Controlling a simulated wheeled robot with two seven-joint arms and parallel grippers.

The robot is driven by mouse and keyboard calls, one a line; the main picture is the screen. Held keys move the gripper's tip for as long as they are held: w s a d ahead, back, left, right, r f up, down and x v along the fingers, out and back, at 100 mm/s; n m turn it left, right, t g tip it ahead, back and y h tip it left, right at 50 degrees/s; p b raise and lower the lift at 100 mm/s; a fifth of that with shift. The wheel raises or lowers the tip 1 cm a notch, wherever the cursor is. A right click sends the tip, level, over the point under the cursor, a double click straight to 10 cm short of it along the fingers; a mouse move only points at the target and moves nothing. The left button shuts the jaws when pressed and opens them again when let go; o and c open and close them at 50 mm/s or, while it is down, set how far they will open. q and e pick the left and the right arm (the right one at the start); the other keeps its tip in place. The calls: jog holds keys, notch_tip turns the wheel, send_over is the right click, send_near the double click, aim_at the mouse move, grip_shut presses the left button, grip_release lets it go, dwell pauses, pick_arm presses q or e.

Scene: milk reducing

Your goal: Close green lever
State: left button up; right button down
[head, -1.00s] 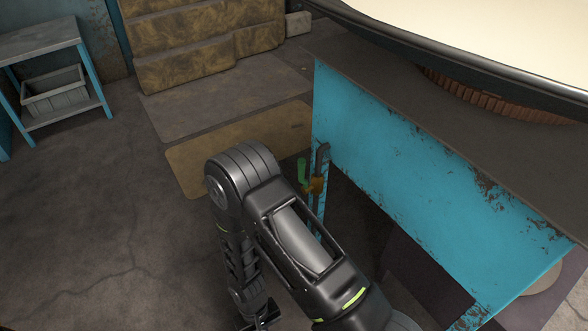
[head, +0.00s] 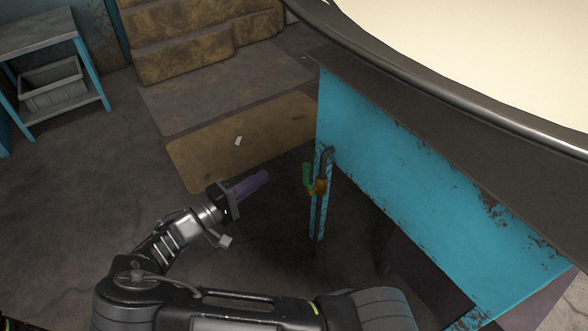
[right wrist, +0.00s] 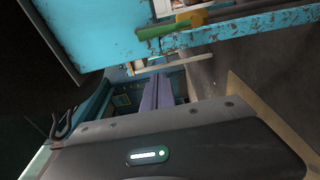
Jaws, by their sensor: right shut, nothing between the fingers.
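The green lever (head: 306,174) stands roughly upright beside a brass valve (head: 319,187) on a dark bent pipe, at the near corner leg of the blue stand. The lever also shows at the top of the right wrist view (right wrist: 157,31). My right gripper (head: 264,176) has purple fingers and is shut and empty. Its fingertips point toward the valve from the left, with a gap to the lever. The fingers (right wrist: 159,90) show in the middle of the right wrist view, below the lever. My left gripper is not in view.
The rusty blue stand (head: 430,180) carries a large vat (head: 430,68) on the right. A brown mat (head: 215,155) lies on the floor behind my gripper, with stacked sacks (head: 190,40) beyond. A side table (head: 38,38) holds a grey crate (head: 52,88). Floor at left is clear.

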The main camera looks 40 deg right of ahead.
aim_at(308, 179)
jog(key=shift+d, duration=0.15)
pick_arm(q)
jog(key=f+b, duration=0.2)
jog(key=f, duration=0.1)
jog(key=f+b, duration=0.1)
jog(key=b, duration=0.1)
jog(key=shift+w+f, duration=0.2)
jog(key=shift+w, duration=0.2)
pick_arm(e)
jog(key=s+d, duration=0.2)
jog(key=d, duration=0.7)
jog(key=shift+s, duration=0.4)
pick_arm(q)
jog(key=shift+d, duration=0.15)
pick_arm(e)
jog(key=shift+a, duration=0.1)
